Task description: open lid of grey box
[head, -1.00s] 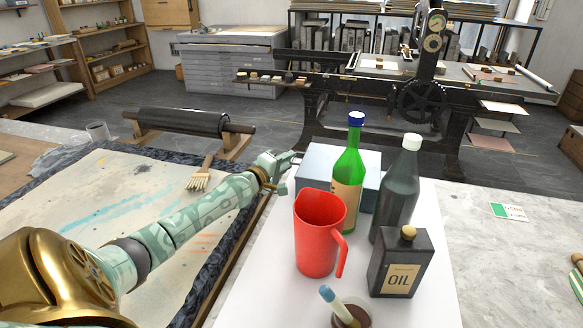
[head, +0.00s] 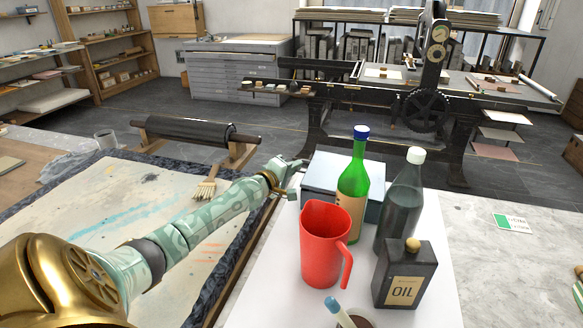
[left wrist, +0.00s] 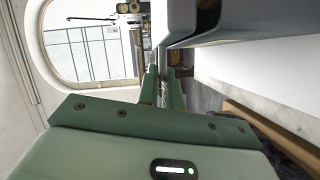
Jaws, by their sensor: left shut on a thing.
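The grey box (head: 317,179) stands on the white surface behind the bottles, its light grey-blue lid lying over it. Its right part is hidden by the green bottle. My left gripper (head: 292,173) is at the box's left edge, shut on the lid's edge. In the left wrist view the box (left wrist: 245,18) fills the upper right, and the fingers of my left gripper (left wrist: 164,88) are close together beside it. I cannot tell whether the lid is raised at all. My right gripper is not in view.
The green bottle (head: 353,190), dark bottle (head: 401,205), red jug (head: 322,250) and oil can (head: 405,275) stand close in front of the box. A black roller (head: 190,131) and a brush (head: 206,187) are to the left. A press (head: 425,110) stands behind.

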